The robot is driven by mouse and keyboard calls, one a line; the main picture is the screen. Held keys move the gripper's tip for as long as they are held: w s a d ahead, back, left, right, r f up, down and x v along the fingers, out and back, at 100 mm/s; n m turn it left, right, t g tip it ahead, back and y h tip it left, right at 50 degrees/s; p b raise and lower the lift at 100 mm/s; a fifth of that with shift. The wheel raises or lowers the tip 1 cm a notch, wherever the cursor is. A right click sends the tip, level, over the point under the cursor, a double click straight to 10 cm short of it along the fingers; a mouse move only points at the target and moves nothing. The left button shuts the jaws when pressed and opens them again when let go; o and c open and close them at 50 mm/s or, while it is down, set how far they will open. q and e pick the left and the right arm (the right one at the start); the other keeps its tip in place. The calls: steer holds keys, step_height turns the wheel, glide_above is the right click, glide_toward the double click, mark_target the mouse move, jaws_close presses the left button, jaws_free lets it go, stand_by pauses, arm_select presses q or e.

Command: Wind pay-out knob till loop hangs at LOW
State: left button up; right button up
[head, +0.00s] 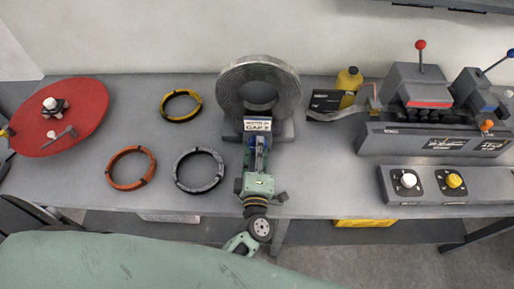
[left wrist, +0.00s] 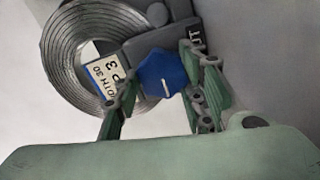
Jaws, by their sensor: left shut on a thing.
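A grey strip coil (head: 285,88) stands upright at the back middle of the bench, with a white label (head: 257,125) in front. In the left wrist view the coil (left wrist: 62,65) and label (left wrist: 103,75) are behind the fingers. A blue six-sided knob (left wrist: 163,75) with a white mark sits between the green fingers of my left gripper (left wrist: 160,95), which is shut on it. In the head view my left gripper (head: 258,158) reaches to the coil's front and mostly hides the knob. A grey strip (head: 338,115) sags right of the coil. No LOW mark is readable. My right gripper is not in view.
A red disc (head: 85,105) is at the left. Yellow (head: 166,112), orange (head: 112,168) and grey (head: 181,180) rings lie between. Right are a lever machine (head: 410,138), a panel with white (head: 408,180) and yellow (head: 454,180) knobs, and a yellow bottle (head: 350,79).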

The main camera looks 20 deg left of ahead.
arm_select(q)
steer(key=shift+w+r, duration=0.15)
steer(key=shift+r, duration=0.15)
steer(key=o, duration=0.9)
steer(key=shift+d, duration=0.1)
steer(key=shift+c, duration=0.2)
steer(key=shift+o, duration=1.2)
steer(key=shift+f, duration=0.15)
steer(key=shift+s+f, duration=0.1)
steer(key=shift+s, duration=0.25)
steer(key=v, duration=1.1)
steer(key=shift+s+d, duration=0.2)
